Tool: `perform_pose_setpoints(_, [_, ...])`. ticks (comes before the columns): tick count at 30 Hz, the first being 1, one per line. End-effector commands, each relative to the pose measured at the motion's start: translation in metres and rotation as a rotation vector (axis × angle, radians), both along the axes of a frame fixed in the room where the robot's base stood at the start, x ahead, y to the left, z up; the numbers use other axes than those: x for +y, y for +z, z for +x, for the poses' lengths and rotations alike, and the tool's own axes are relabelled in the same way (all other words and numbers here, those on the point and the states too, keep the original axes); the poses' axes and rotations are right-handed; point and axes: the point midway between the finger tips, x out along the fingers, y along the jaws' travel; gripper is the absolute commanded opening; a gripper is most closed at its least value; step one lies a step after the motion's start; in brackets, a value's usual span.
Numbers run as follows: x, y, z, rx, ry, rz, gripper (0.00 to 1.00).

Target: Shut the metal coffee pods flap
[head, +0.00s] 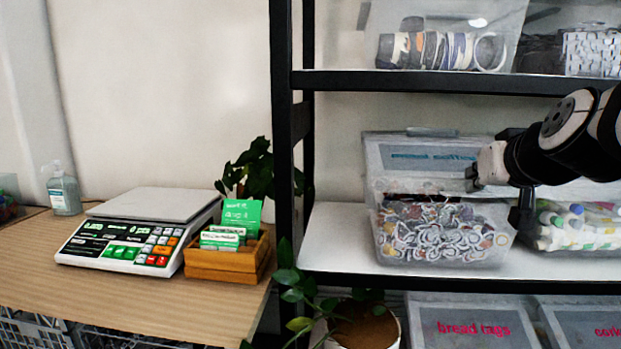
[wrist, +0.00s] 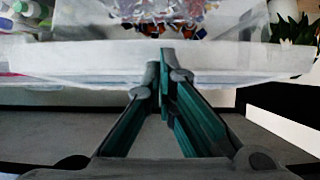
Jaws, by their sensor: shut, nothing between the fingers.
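The metal coffee pods bin (head: 440,235) is a clear box on the middle shelf, full of crumpled, multicoloured pods. Its translucent flap (head: 395,158) stands raised at the back, with a blurred blue label, so the bin is open. My gripper (head: 474,180) is at the flap's right part, above the bin; the arm reaches in from the right. In the wrist view my gripper (wrist: 165,58) has its fingers together and empty, over a pale edge (wrist: 90,62) that crosses the view. The pods (wrist: 180,15) show beyond it. I cannot tell whether the fingertips touch the flap.
A bin of coloured markers or tubes (head: 580,228) stands close on the right. The upper shelf (head: 430,83) and black post (head: 284,130) bound the space. Labelled bins (head: 470,325) sit below. A scale (head: 140,230), card box (head: 225,262) and plants (head: 290,280) are left.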

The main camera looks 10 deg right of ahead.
Motion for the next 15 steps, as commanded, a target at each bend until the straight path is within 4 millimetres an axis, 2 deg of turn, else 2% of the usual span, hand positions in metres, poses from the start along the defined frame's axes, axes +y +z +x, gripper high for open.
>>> perform_pose_setpoints(3, [-0.001, -0.011, 0.001, -0.002, 0.0, -0.002, 0.0])
perform_pose_setpoints(15, [-0.002, -0.032, 0.006, 0.0, 0.0, -0.001, 0.0])
